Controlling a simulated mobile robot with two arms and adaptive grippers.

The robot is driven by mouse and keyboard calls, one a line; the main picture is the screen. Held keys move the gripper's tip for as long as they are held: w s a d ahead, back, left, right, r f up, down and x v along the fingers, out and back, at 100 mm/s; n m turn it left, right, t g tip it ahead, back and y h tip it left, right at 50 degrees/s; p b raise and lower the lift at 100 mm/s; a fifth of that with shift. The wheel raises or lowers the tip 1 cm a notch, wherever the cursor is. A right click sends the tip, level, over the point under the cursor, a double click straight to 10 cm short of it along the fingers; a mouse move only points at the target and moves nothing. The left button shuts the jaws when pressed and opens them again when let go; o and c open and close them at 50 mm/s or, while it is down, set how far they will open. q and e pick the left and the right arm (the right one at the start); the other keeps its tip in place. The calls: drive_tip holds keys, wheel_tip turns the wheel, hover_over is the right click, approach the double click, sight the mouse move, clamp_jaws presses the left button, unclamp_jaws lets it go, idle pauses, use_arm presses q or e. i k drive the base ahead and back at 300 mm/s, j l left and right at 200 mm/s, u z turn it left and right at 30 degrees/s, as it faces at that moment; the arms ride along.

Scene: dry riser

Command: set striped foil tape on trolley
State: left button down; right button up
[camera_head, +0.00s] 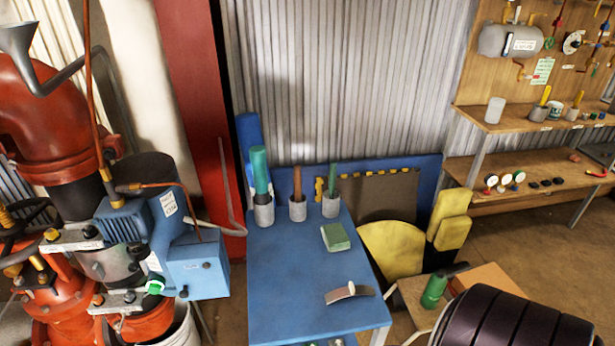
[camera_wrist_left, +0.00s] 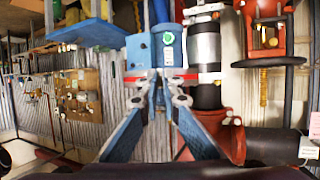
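I cannot make out a striped foil tape for certain in either view. A small curved silver and brown piece (camera_head: 350,293) lies near the front of a blue-topped stand (camera_head: 290,270), which may be the trolley; its wheels are not visible. Neither gripper shows in the head view.
The blue top also holds several cups with upright handles (camera_head: 264,210) and a green block (camera_head: 335,237). Red pipework (camera_head: 62,130) with a blue box (camera_head: 197,272) stands left. A workbench with shelves (camera_head: 530,120) is at back right. A green bottle (camera_head: 434,291) stands lower right.

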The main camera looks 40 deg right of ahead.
sight(282, 306)
drive_tip(key=z, duration=1.55)
drive_tip(key=k+l+z, duration=0.15)
drive_tip(key=k+z, duration=0.15)
drive_tip(key=k+l+z, duration=0.2)
drive_tip(key=z, duration=0.15)
drive_tip(key=k, duration=0.1)
